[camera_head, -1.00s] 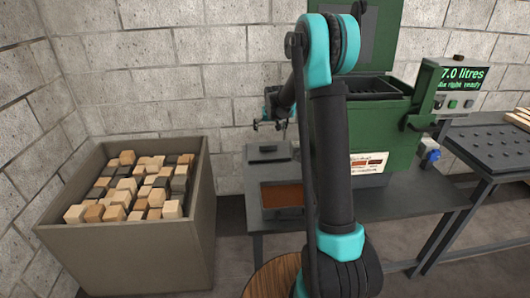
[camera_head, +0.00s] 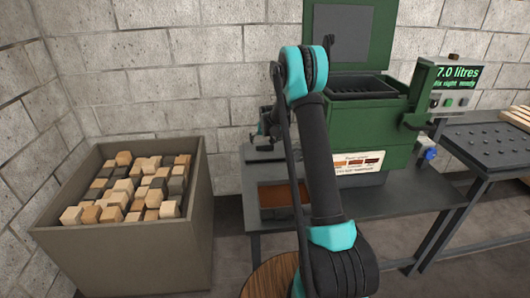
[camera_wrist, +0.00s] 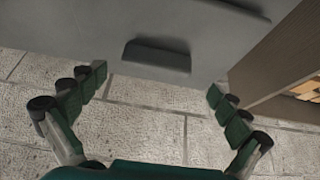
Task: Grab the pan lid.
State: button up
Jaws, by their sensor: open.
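The pan lid (camera_head: 255,156) is a flat dark grey plate on the dark table, behind the brown-filled pan (camera_head: 284,212). My arm and gripper hide part of it. In the wrist view a dark raised bar (camera_wrist: 157,57), which looks like its handle, stands on a grey surface. My gripper (camera_wrist: 157,84) is open and empty, its fingers spread to the left and right of the bar and short of it in the picture. In the head view my gripper (camera_head: 264,142) is over the lid, mostly hidden by my arm; the gap is hard to judge.
A grey-brown crate (camera_head: 125,248) of wooden and dark blocks stands to the left; its wall shows at right in the wrist view (camera_wrist: 275,60). A green machine (camera_head: 370,115) with an upright panel stands on the table, right of the lid. A block wall is close behind.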

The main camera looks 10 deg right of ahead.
aim_at(265, 145)
jog(key=x, duration=0.5)
jog(key=shift+w+d+r, duration=0.1)
jog(key=shift+w+d, duration=0.05)
jog(key=shift+d, duration=0.05)
jog(key=c, duration=1.1)
jog(key=shift+r, duration=0.1)
